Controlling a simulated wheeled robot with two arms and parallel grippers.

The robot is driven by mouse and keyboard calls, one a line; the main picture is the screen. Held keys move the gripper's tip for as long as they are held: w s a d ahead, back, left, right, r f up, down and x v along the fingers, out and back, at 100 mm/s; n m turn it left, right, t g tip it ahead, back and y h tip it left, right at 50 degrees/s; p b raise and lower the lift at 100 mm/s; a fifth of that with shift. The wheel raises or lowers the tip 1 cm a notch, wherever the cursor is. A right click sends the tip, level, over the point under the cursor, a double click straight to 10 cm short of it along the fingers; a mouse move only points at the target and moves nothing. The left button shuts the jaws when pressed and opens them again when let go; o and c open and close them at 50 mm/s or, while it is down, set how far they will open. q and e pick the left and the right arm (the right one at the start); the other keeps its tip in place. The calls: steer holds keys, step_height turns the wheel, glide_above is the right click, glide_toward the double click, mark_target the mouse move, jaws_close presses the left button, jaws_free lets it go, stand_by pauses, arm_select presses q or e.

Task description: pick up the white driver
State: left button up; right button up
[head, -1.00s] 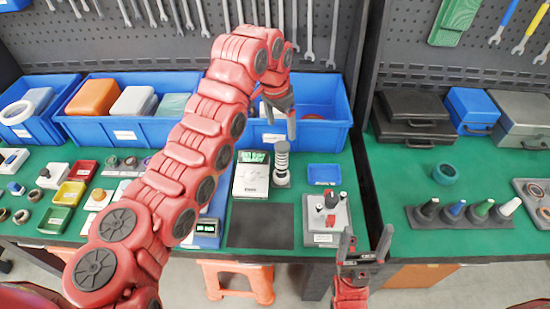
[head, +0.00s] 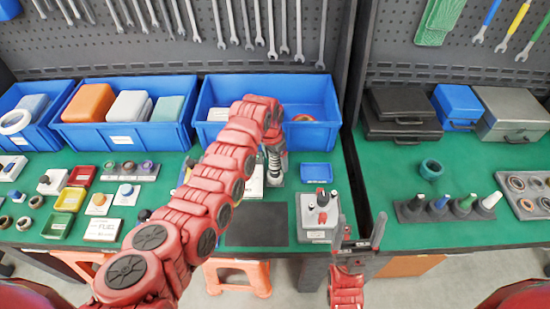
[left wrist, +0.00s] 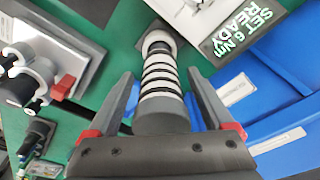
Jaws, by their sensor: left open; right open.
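The white driver (head: 488,204) stands in the dark rack (head: 470,214) on the right-hand table, at the right end of a row of drivers with dark, blue and green tops. Both my grippers are away from it. My left gripper (head: 274,160) is over the left table at a striped black-and-white post. In the left wrist view its open fingers (left wrist: 160,80) lie on either side of that post (left wrist: 160,90), with gaps showing; nothing is visibly gripped. My right gripper (head: 360,235) is open and empty near the front edge, left of the rack.
A grey fixture (head: 318,215) with a red part and a small blue tray (head: 317,172) are right of the post. A teal ring (head: 430,169) lies behind the rack, in front of cases (head: 402,118). A ring plate (head: 525,190) is right of the rack. Green surface left of the rack is clear.

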arm_select(q)
steer(key=shift+w+f, duration=0.1)
steer(key=shift+f, duration=0.6)
jaws_close()
